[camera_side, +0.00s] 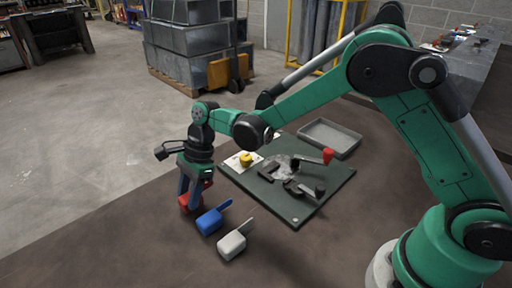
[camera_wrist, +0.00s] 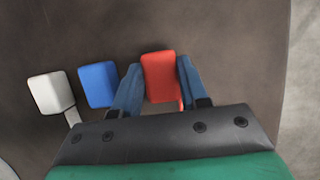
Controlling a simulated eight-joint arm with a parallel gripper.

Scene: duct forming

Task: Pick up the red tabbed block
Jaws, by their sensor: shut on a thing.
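The red tabbed block (camera_side: 190,202) is at the left edge of the group of blocks in the side view, partly hidden by my gripper's fingers. In the wrist view the red block (camera_wrist: 160,77) sits between the two blue fingers of my gripper (camera_wrist: 158,85). My gripper (camera_side: 189,192) points down and is shut on the red block. The block's tab is mostly hidden behind the fingers and palm. I cannot tell whether the block touches the table or is slightly above it.
A blue tabbed block (camera_side: 211,221) lies close beside the red one, with a white tabbed block (camera_side: 232,244) beyond it. A dark green board (camera_side: 297,218) with a red-handled clamp (camera_side: 327,156) and a yellow object (camera_side: 246,160) lies to the right. A grey tray (camera_side: 330,137) is behind.

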